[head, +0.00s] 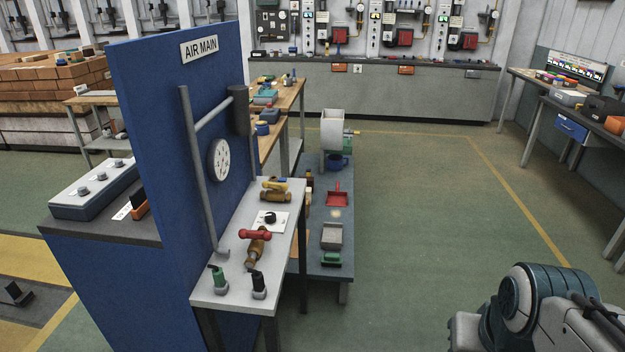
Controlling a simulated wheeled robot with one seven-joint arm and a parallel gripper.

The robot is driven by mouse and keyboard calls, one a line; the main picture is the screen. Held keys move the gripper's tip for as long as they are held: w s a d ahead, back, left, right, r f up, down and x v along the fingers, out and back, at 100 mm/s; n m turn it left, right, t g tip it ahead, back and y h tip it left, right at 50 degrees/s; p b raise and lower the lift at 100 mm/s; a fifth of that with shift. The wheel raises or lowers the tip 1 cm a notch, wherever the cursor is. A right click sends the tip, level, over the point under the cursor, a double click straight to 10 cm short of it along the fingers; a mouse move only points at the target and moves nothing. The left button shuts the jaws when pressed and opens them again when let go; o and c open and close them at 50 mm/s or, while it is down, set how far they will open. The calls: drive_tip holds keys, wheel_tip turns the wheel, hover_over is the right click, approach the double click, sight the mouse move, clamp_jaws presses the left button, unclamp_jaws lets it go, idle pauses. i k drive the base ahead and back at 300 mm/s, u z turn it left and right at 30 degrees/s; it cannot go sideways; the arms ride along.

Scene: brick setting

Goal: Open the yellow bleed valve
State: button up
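The yellow bleed valve (273,187) is on the grey bench top in front of the blue AIR MAIN panel. It has a yellow lever over a brass body. The lever lies roughly sideways in the picture; I cannot tell from this distance how it sits against the pipe line. Part of my own arm shows at the bottom right, well apart from the bench. My gripper is not in view.
A red-handled valve (257,242) stands nearer on the same bench (208,290), with a black knob (270,218) on a white plate between. Green (218,280) and black (259,285) fittings stand at the front. Open floor (430,230) lies right of the bench.

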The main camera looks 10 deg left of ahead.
sight(266, 184)
drive_tip(key=z, duration=0.2)
drive_tip(key=i, duration=1.2)
drive_tip(key=u, duration=0.3)
drive_tip(key=i, duration=1.2)
drive_tip(key=u, duration=1.5)
drive_tip(key=i, duration=0.6)
drive_tip(key=u, duration=0.55)
